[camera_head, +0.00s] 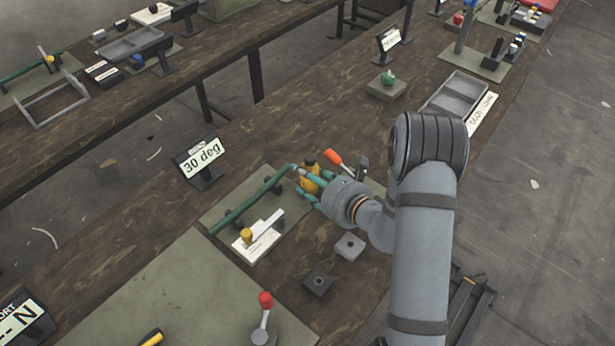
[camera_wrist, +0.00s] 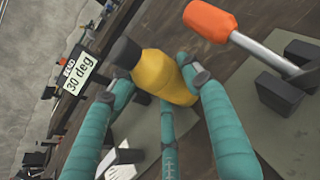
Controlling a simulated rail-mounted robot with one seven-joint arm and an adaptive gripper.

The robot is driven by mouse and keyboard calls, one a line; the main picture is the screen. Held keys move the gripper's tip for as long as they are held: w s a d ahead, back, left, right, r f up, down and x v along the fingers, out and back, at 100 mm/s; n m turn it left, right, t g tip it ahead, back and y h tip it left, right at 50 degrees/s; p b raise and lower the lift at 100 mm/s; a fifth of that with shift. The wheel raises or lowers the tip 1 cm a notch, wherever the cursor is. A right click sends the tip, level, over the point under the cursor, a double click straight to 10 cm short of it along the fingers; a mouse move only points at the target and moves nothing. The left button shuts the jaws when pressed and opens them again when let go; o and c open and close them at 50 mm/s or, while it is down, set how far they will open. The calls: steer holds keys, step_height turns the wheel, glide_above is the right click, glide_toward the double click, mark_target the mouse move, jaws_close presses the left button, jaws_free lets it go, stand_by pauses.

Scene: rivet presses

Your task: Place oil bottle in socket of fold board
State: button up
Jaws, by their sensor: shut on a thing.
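The oil bottle (camera_head: 309,184), yellow with a dark cap, is in my gripper (camera_head: 304,181) above the far right part of a grey-green board (camera_head: 215,214). In the wrist view the bottle (camera_wrist: 163,75) lies between the teal fingers of my gripper (camera_wrist: 165,88), which are shut on its body. Its cap points to the upper left there. The board carries a long green bar (camera_head: 250,198) and a white block with a yellow knob (camera_head: 258,235). I cannot tell which part is the socket, and the bottle's base is hidden in the head view.
An orange-handled tool (camera_head: 333,157) stands just beyond the bottle; its handle (camera_wrist: 210,19) is close in the wrist view. A "30 deg" sign (camera_head: 200,160) stands left. Two small dark-holed blocks, one grey (camera_head: 349,246) and one dark (camera_head: 318,283), lie nearer.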

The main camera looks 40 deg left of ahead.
steer(key=o, duration=1)
steer(key=shift+c, duration=0.2)
steer(key=shift+r+p, duration=0.2)
steer(key=shift+p, duration=0.1)
steer(key=shift+d, duration=0.4)
steer(key=b+v, duration=0.1)
steer(key=v, duration=0.8)
steer(key=shift+a+r, duration=0.1)
steer(key=shift+p+v, duration=0.35)
steer(key=shift+v, duration=0.85)
